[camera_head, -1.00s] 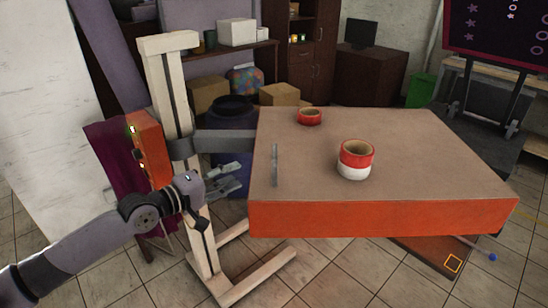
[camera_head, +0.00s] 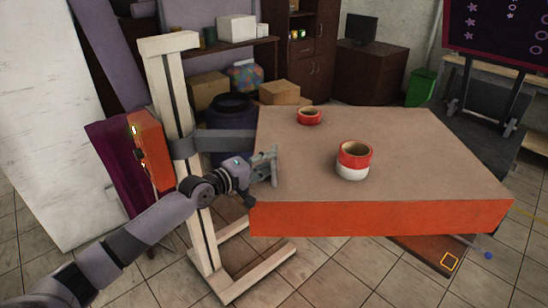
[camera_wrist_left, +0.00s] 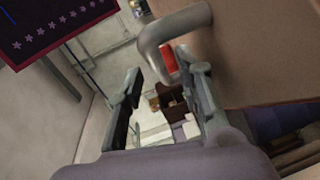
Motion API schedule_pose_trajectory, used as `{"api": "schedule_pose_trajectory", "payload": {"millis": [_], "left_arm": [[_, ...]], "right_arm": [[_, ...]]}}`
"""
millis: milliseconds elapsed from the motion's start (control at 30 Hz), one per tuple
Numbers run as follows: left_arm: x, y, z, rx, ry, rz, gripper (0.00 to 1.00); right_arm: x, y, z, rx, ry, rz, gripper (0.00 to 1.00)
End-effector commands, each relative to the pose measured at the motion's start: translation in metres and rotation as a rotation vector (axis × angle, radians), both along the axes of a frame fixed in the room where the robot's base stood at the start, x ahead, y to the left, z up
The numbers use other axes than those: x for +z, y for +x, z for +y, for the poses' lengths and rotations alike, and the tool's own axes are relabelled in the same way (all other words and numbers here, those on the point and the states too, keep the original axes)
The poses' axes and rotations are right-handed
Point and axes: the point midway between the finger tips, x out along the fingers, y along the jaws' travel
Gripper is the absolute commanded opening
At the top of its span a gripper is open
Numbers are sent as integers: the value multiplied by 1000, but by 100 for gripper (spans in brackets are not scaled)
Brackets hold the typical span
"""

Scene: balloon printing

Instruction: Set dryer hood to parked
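The dryer hood (camera_head: 400,150) is a wide box with a brown top and an orange front side, borne by a grey arm on a pale wooden stand (camera_head: 178,120). A grey bar handle (camera_head: 275,160) stands at the left of its top. My left gripper (camera_head: 266,168) is at this handle, at the hood's left edge. In the left wrist view the gripper (camera_wrist_left: 158,66) has its fingers apart, with the bent handle (camera_wrist_left: 160,42) at the fingertips, partly between them. I cannot tell whether they touch. My right gripper is not in view.
A red roll (camera_head: 309,116) and a red-and-white stack (camera_head: 353,162) sit on the hood's top. An orange box with lights (camera_head: 150,150) is on the stand's left. A dark blue barrel (camera_head: 232,110) stands behind. Tiled floor is open in front.

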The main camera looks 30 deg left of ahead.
Motion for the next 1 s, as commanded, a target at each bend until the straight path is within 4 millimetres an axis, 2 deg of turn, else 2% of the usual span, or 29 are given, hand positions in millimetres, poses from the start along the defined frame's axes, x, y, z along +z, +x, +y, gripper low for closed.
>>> {"api": "schedule_pose_trajectory", "payload": {"millis": [100,233,633,1000], "left_arm": [[-1,15,-5,1,-3,-1,33],[-3,24,-8,0,-2,1,33],[-4,29,-10,0,-1,0,33],[-4,29,-10,0,-1,0,8]], "right_arm": [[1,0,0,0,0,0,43],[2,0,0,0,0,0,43],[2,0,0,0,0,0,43],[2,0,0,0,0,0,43]]}}
